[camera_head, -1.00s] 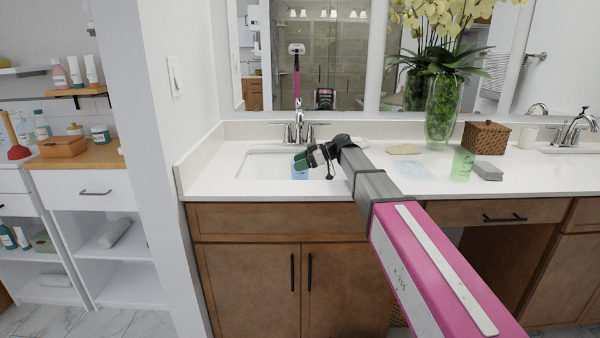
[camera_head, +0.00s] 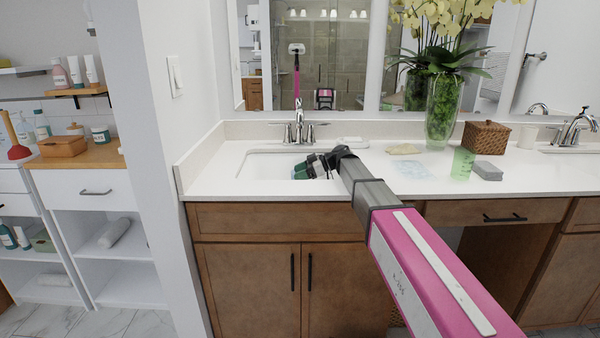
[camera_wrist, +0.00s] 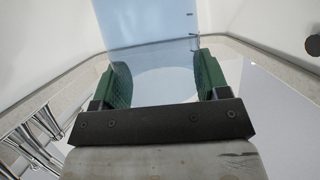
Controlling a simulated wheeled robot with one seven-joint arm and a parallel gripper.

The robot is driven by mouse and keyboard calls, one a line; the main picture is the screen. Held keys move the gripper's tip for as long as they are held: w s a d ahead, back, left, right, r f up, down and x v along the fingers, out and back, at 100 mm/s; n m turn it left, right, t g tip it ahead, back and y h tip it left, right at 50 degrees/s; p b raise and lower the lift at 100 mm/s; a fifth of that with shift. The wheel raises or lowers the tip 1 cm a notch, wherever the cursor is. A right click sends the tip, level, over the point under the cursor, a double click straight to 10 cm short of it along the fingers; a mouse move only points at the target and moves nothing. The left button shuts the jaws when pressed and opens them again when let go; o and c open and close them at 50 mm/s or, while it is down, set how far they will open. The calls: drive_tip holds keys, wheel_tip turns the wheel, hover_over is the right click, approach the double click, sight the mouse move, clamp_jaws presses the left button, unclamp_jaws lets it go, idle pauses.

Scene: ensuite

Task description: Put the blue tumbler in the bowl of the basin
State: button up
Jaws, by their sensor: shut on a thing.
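The blue tumbler (camera_wrist: 152,60) shows in the wrist view as a clear, bluish glass between the two green finger pads. My gripper (camera_wrist: 158,84) is shut on it. In the head view my gripper (camera_head: 302,169) is low over the white basin (camera_head: 260,166), with its fingertips inside the basin's outline. There the tumbler is hidden, behind the gripper or below the front rim. Whether it touches the basin floor cannot be told.
The chrome faucet (camera_head: 299,125) stands behind the basin. A side splash (camera_head: 195,160) bounds the counter at left. To the right are a soap dish (camera_head: 352,142), a green glass (camera_head: 462,163), a grey block (camera_head: 487,171), a glass vase (camera_head: 442,110) and a wicker box (camera_head: 485,137).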

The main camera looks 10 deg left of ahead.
drive_tip(key=o, duration=1.1)
drive_tip(key=shift+o, duration=0.2)
drive_tip(key=r+v, duration=0.1)
drive_tip(key=v, duration=0.7)
drive_tip(key=shift+a, duration=0.15)
